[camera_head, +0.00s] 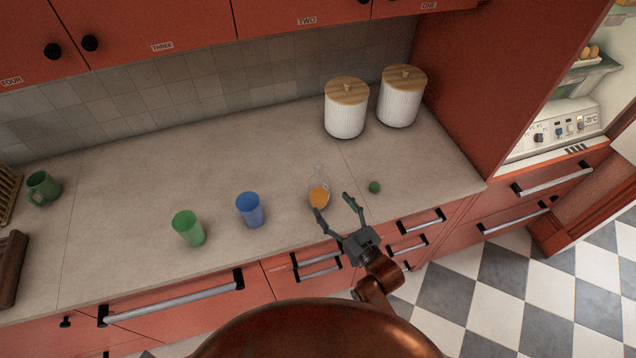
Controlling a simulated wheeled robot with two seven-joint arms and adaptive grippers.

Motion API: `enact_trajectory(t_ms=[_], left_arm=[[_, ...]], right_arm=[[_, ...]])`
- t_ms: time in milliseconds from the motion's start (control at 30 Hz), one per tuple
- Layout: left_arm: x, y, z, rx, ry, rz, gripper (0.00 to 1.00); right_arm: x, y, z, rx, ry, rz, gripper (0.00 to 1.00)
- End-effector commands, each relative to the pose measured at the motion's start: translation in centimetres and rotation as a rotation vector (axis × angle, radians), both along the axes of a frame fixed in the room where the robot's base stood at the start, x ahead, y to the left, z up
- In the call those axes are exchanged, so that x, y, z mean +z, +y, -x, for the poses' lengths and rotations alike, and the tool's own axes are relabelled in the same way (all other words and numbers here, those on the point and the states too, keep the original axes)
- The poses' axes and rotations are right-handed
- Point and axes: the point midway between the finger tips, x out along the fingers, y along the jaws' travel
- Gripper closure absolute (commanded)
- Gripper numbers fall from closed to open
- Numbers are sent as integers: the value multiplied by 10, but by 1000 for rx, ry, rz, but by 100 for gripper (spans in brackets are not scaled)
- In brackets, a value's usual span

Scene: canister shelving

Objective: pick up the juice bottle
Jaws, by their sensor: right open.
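The juice bottle (319,195) stands upright on the counter near its front edge, clear glass with orange juice in its lower part. My right gripper (331,204) comes in from the lower right with its fingers spread. Its left fingertip is close to the bottle's lower front, and its other finger points up to the right of the bottle. Whether a finger touches the bottle I cannot tell. The gripper holds nothing. My left gripper is not in view.
A blue cup (250,210) and a green cup (188,229) stand left of the bottle. A small green ball-like item (374,187) lies to its right. Two white canisters (345,115) (398,103) with wooden lids stand behind. A green mug (43,187) is far left.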

Motion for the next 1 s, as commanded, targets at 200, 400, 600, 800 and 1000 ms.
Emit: enact_trajectory(t_ms=[200, 400, 600, 800, 1000], left_arm=[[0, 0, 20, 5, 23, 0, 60], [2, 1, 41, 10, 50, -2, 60], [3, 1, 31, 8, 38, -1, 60], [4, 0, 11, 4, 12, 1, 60], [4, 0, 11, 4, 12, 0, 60]], right_arm=[[1, 20, -20, 13, -2, -1, 32], [0, 36, -44, 16, -1, -2, 32], [-1, 45, -61, 14, 1, -1, 32], [-2, 45, -63, 13, 1, 0, 32], [-2, 45, -62, 12, 0, 0, 43]])
